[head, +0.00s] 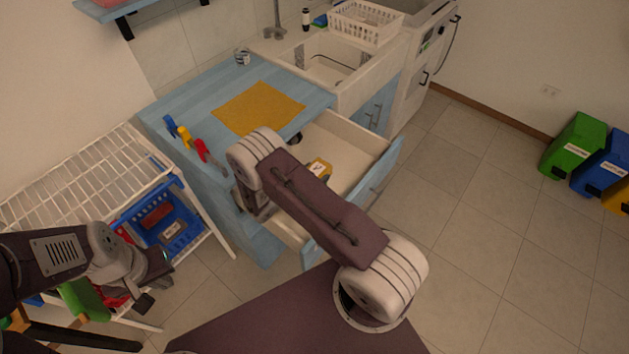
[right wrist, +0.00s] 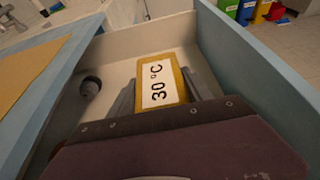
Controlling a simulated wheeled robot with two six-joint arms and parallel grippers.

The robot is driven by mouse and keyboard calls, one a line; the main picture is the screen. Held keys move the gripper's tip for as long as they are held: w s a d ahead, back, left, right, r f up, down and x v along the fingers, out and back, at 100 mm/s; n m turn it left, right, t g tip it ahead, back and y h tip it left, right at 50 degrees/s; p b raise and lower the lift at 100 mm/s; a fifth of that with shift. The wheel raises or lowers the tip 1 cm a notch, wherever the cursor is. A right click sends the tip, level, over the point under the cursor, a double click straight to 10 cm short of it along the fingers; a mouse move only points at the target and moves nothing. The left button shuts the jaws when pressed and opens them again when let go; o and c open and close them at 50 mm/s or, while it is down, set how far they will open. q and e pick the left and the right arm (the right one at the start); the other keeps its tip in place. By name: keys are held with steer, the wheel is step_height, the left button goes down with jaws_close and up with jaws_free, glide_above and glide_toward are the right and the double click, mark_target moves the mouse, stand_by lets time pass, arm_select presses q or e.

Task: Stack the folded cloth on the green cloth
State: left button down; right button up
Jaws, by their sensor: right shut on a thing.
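A yellow piece with a white "30 °C" label (right wrist: 177,82), possibly the folded cloth, is between the fingers of my right gripper (right wrist: 160,88), inside or just above the open drawer. It also shows in the head view (head: 320,167), partly behind my right arm. My right gripper is shut on it; its fingers are mostly hidden in the head view. My left gripper (head: 150,289) is at the lower left, beside the white rack; its opening is unclear. A green thing (head: 83,299) lies low on the rack near it; I cannot tell whether it is the green cloth.
The open drawer (head: 376,160) juts from the blue counter (head: 195,92), where a flat yellow cloth (head: 258,108) lies. A dark round thing (right wrist: 90,86) is in the drawer. A blue basket (head: 160,216) sits in the white rack (head: 85,178).

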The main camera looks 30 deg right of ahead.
steer(key=shift+f, duration=2.15)
steer(key=o, duration=1.5)
steer(key=shift+c, duration=0.2)
steer(key=shift+r, duration=0.3)
steer(key=b+v, duration=0.1)
steer(key=v, duration=1.1)
